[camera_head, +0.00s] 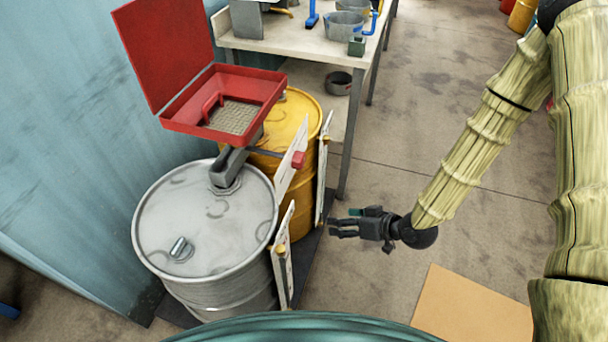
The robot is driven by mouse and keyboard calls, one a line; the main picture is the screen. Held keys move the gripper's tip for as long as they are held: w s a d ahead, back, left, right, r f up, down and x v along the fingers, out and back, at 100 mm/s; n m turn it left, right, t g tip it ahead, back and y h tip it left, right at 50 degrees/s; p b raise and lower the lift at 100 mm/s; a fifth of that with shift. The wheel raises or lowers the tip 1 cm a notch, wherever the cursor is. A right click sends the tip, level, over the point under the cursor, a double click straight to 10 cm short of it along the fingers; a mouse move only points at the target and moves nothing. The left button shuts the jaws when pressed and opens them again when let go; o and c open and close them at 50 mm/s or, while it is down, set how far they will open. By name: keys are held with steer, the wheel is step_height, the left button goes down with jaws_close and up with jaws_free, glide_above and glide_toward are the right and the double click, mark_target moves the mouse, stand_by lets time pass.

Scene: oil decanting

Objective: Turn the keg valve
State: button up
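A grey steel drum (190,215) stands upright at the left, with a small metal fitting (180,248) on its lid. A yellow drum (297,115) stands behind it. A small red block or handle (298,160) sits on a pale upright panel beside the drums, and a small brass-coloured fitting (279,249) shows on a lower panel. I cannot tell which of these is the keg valve. My gripper (332,228) is to the right of the drums, pointing left toward them, with its fingers apart and empty. It touches nothing visible.
A red open-lidded box with a grate (262,89) sits above the drums. A workbench (290,42) with buckets and tools stands behind. A blue-grey wall (60,120) closes the left side. A tan board (470,310) lies on the otherwise clear floor at the right.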

steer(key=w+a+r+n+t+y+b, duration=0.1)
steer(key=w+a+r+n+y+b, duration=0.1)
steer(key=w+r+n+y+b, duration=0.35)
steer(key=n+g+y+b, duration=0.25)
steer(key=n+b, duration=0.35)
steer(key=b, duration=0.3)
glide_toward(304, 161)
steer(key=shift+t+y, duration=0.4)
steer(key=shift+t, duration=0.05)
steer(key=x, duration=0.6)
steer(key=b+x, duration=0.1)
steer(key=x, duration=0.2)
steer(key=shift+s+a+f, duration=0.1)
steer(key=shift+a+f, duration=0.3)
steer(key=shift+a, duration=0.05)
steer(key=c, duration=1)
